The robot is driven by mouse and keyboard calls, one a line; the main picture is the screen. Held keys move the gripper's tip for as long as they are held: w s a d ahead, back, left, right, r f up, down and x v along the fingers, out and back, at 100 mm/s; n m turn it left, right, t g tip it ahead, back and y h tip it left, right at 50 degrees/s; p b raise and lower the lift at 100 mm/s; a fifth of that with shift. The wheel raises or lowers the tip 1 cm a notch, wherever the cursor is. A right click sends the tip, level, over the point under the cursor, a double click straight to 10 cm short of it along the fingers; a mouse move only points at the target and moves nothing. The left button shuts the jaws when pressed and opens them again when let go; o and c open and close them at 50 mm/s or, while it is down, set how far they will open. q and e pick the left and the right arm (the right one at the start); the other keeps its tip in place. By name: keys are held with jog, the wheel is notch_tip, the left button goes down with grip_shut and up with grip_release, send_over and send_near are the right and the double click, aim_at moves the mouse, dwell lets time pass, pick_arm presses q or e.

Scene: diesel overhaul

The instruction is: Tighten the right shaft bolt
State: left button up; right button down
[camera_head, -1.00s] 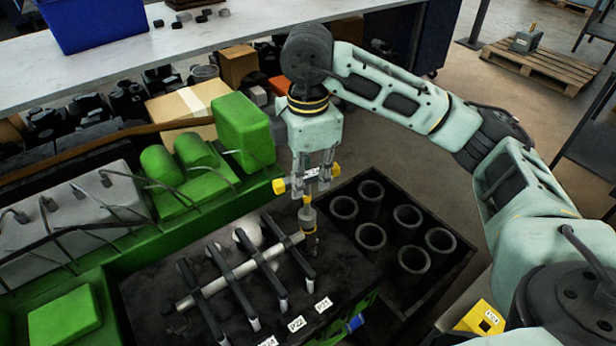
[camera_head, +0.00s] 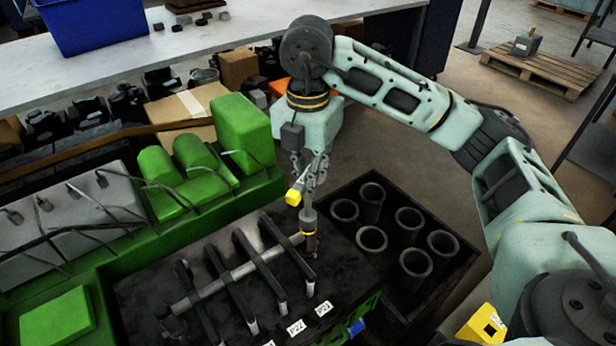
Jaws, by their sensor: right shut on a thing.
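My right gripper (camera_head: 311,178) is shut on a tool with a yellow-ended crosswise handle (camera_head: 293,197) and a grey lower barrel (camera_head: 309,222). The tool points down, nearly upright, at the right end of the grey shaft (camera_head: 240,271). The shaft crosses several dark rocker arms (camera_head: 260,268) on top of the green engine (camera_head: 238,128). The right shaft bolt cannot be made out; the tool covers that end, and I cannot tell whether it is seated on a bolt. My left gripper is not in view.
A black crate (camera_head: 455,275) with several dark cylinder sleeves stands right of the engine. Label plates (camera_head: 296,328) sit along its front edge. A grey table (camera_head: 245,30) with a blue bin (camera_head: 95,22) is behind. A yellow block (camera_head: 482,325) is at lower right.

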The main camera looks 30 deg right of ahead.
jog(key=n+b, duration=0.1)
jog(key=n, duration=0.2)
jog(key=shift+n, duration=0.4)
jog(key=n, duration=0.6)
jog(key=shift+n+b, duration=0.4)
jog(key=n, duration=0.3)
jog(key=shift+n, duration=0.4)
jog(key=n+b, duration=0.1)
jog(key=n, duration=0.5)
jog(key=shift+n, duration=0.3)
jog(key=n, duration=0.4)
jog(key=shift+b, duration=0.35)
jog(key=shift+f, duration=0.1)
